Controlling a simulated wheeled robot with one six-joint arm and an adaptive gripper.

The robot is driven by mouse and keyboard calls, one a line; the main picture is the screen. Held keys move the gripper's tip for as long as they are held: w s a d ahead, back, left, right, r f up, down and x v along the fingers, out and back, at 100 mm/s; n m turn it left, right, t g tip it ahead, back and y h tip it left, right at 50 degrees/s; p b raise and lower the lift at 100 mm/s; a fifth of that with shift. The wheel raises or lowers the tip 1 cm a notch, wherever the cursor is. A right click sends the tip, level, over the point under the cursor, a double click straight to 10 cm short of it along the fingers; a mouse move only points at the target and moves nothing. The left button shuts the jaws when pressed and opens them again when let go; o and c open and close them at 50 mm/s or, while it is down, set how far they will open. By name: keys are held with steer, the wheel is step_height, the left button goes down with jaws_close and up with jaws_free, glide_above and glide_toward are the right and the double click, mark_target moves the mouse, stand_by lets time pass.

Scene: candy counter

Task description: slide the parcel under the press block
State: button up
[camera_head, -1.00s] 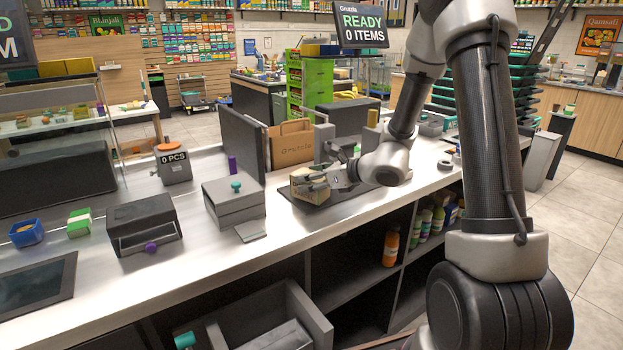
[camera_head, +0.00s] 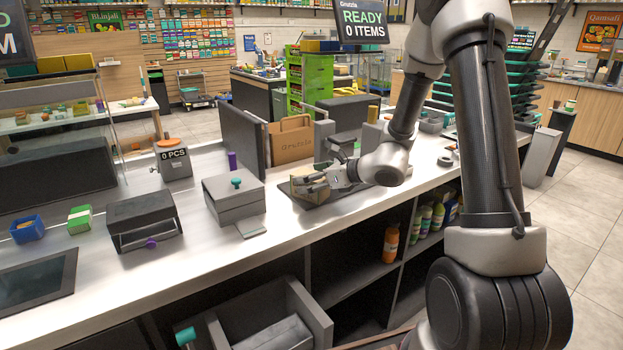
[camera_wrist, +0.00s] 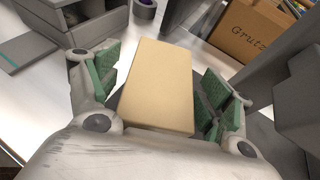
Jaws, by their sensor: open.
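The parcel (camera_wrist: 158,88) is a tan box lying between the two green-padded fingers of my gripper (camera_wrist: 160,95) in the wrist view. The fingers are open, with a narrow gap on each side of it. In the head view the parcel (camera_head: 300,187) sits on a dark plate (camera_head: 322,207) on the counter, with my gripper (camera_head: 318,182) at its right side. The press block seems to be the grey block (camera_head: 334,148) of the upright frame behind my gripper. My wrist partly hides it, so I cannot tell the space beneath it.
A brown paper bag (camera_head: 291,141) and a dark upright panel (camera_head: 243,140) stand behind the parcel. A grey box with a teal knob (camera_head: 234,199) stands to its left. The white counter's front edge is close below the plate.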

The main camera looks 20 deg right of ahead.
steer(key=v, duration=1.2)
steer(key=s+d+f+n+g+h, duration=0.1)
steer(key=s+d+n+g+h, duration=0.2)
steer(key=s+n+g, duration=1.1)
steer(key=s+d+r+n+t+h, duration=0.4)
steer(key=s+r+n+t, duration=0.4)
steer(key=s+r+n, duration=0.3)
steer(key=n+h, duration=0.1)
steer(key=n, duration=0.2)
steer(key=shift+s+d+r+h, duration=0.2)
steer(key=shift+r+h, duration=0.1)
steer(key=shift+h, duration=0.1)
